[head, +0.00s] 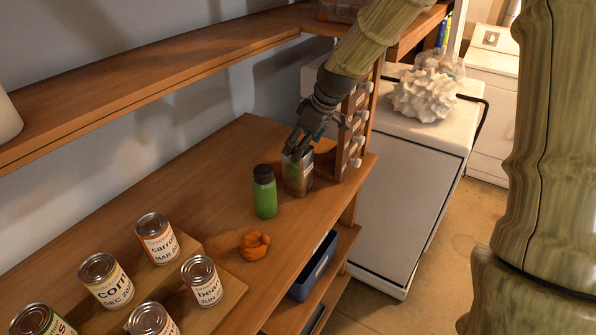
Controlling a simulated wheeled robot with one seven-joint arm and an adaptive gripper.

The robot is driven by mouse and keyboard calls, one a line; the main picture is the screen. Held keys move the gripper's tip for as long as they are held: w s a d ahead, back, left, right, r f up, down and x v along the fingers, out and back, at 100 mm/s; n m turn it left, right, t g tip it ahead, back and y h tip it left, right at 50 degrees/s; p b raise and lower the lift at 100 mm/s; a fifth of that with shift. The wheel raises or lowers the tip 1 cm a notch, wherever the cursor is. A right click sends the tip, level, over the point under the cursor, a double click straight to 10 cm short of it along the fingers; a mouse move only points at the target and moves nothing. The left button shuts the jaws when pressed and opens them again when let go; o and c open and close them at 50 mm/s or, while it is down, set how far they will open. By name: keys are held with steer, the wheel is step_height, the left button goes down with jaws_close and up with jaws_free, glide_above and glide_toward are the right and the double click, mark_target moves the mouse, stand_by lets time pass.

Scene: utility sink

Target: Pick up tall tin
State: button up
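A tall, box-shaped tin (298,178) with brownish sides stands upright on the wooden shelf, towards its right end. My gripper (298,150) reaches down to the top of this tin from above, with its fingers at the tin's rim. The fingers hide part of the tin's top. I cannot tell whether they are closed on it or only beside it. The tin appears to rest on the shelf.
A green bottle (265,197) with a dark cap stands close left of the tin. An orange knotted object (254,246) lies nearer. Several labelled cans, including corn (106,281), stand on a board at lower left. A small drawer unit (350,130) stands right of the tin.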

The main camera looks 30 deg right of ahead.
mark_target(298, 170)
steer(key=shift+d+p+x, duration=0.15)
steer(key=shift+p+x, duration=0.35)
steer(key=shift+x, duration=0.7)
steer(key=shift+d+p+x, duration=0.2)
steer(key=shift+p+x, duration=0.25)
steer(key=shift+x, duration=0.75)
steer(key=shift+w, duration=0.1)
steer(key=c, duration=1.7)
